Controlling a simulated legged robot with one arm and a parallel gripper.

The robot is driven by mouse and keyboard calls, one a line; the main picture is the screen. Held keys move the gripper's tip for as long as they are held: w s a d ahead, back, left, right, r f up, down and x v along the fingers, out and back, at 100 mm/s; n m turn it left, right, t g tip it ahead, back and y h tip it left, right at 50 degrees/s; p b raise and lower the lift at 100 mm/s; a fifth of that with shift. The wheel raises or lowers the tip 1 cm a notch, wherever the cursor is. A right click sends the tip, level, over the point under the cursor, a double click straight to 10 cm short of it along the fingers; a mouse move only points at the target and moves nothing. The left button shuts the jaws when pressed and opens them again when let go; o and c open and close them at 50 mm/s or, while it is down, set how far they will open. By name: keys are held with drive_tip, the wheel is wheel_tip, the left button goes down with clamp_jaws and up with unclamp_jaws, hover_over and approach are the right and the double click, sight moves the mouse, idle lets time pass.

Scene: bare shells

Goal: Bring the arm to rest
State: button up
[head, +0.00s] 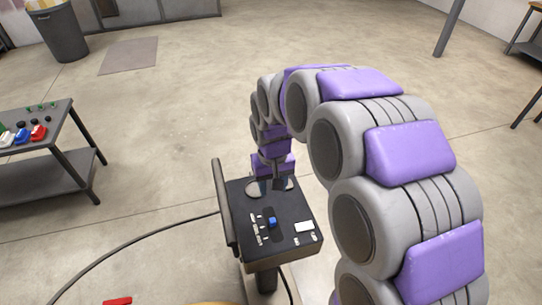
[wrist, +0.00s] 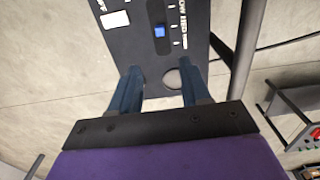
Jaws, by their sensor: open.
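My arm, with purple and grey segments, arches from the lower right of the head view and bends down over a dark control panel (head: 285,241). My gripper (head: 270,187) hangs over the panel's far edge with its fingers pointing down. In the wrist view my gripper (wrist: 161,70) has two blue fingers spread apart, with nothing between them but the panel behind. The panel (wrist: 205,22) also shows there, with a blue switch (wrist: 159,31) and white markings. I cannot tell whether the fingertips touch the panel.
A black cable (head: 130,249) runs across the floor. A table (head: 62,122) with red, blue and white items is at the left. A bin (head: 62,37) stands at the back left. Open concrete floor lies between.

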drive_tip(key=s+d+r+m, duration=0.1)
drive_tip(key=s+d, duration=0.3)
drive_tip(key=s, duration=0.5)
drive_tip(key=s+d+r+m+g, duration=0.1)
drive_tip(key=s+d, duration=0.3)
drive_tip(key=s, duration=0.6)
drive_tip(key=s+d+r+m, duration=0.1)
drive_tip(key=s+d+r, duration=0.2)
drive_tip(key=s, duration=0.7)
drive_tip(key=shift+d+g, duration=0.4)
drive_tip(key=shift+d, duration=0.7)
